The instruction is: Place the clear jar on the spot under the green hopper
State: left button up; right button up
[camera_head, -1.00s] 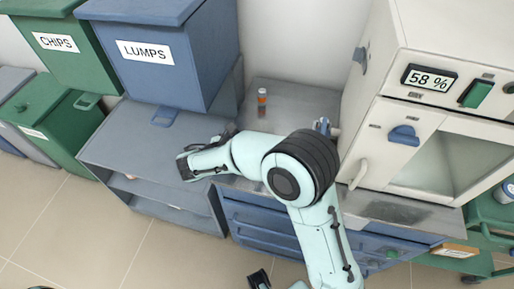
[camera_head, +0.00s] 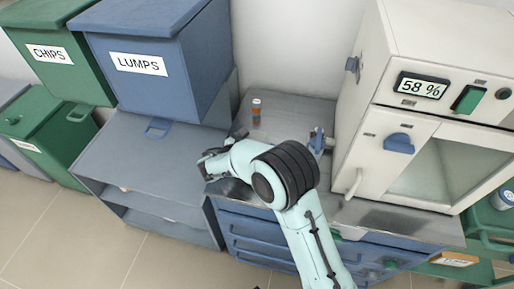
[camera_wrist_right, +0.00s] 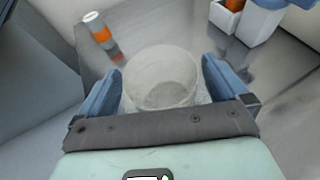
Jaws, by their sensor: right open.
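The clear jar (camera_wrist_right: 162,88) stands between the two blue fingers of my right gripper (camera_wrist_right: 162,75) in the right wrist view. The fingers are open, one on each side of it; whether they touch it is unclear. In the head view my right gripper (camera_head: 209,165) is over the edge between the grey shelf unit and the metal counter, and the jar cannot be made out there. My left gripper does not show.
A blue hopper (camera_head: 187,75) marked LUMPS stands above the grey shelf unit (camera_head: 130,150). A small orange-banded bottle (camera_head: 257,112) stands on the metal counter (camera_head: 290,105). A white furnace (camera_head: 405,130) reading 58 % is at the right. A green lidded bin (camera_head: 50,135) stands below the green hopper.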

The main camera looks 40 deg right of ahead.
jog(key=shift+x, duration=1.2)
jog(key=c, duration=1)
jog(key=shift+r, duration=0.1)
